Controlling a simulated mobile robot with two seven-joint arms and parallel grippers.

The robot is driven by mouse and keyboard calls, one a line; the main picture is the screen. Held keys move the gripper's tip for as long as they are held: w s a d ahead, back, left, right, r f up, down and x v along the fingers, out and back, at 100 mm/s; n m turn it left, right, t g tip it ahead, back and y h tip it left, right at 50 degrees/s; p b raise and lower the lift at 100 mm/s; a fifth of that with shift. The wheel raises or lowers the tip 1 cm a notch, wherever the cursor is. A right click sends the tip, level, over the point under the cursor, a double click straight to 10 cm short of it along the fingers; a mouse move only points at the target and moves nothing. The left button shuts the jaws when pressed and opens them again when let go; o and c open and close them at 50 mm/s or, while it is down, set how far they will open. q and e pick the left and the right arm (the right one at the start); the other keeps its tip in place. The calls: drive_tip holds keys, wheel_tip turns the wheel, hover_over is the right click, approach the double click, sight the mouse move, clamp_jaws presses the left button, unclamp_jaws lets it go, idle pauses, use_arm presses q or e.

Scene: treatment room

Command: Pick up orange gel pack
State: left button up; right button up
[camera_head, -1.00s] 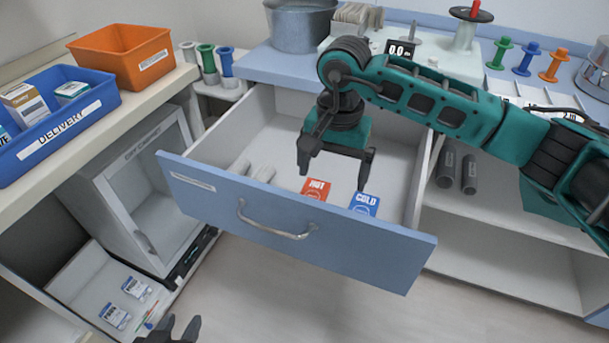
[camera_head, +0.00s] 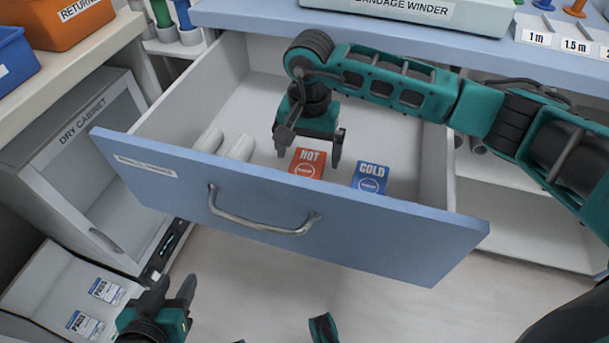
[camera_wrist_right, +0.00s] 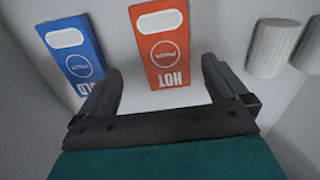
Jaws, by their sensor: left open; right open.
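The orange gel pack (camera_head: 307,163), marked HOT, lies in the open drawer (camera_head: 285,215) near its front panel. My right gripper (camera_head: 308,152) is open and above the drawer floor, around or just over the orange pack. In the right wrist view the orange pack (camera_wrist_right: 163,45) lies beyond and between the two open fingers (camera_wrist_right: 163,85), apparently untouched. The blue pack (camera_head: 369,178), marked COLD, lies to its right in the head view; in the wrist view it (camera_wrist_right: 72,50) is close to one finger. My left gripper (camera_head: 172,293) is open and empty, low in front of the drawer.
White rolls (camera_head: 240,147) lie in the drawer left of the orange pack. The drawer's handle (camera_head: 262,215) sticks out in front. A dry cabinet (camera_head: 90,150) stands at the left, with an orange bin (camera_head: 60,22) above. The drawer's back is clear.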

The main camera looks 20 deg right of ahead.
sight(304, 173)
drive_tip(key=f, duration=0.4)
drive_tip(key=f+b, duration=0.1)
drive_tip(key=shift+a+f, duration=0.4)
drive_tip(key=shift+r, duration=0.1)
drive_tip(key=c, duration=1.1)
drive_tip(key=shift+c, duration=0.2)
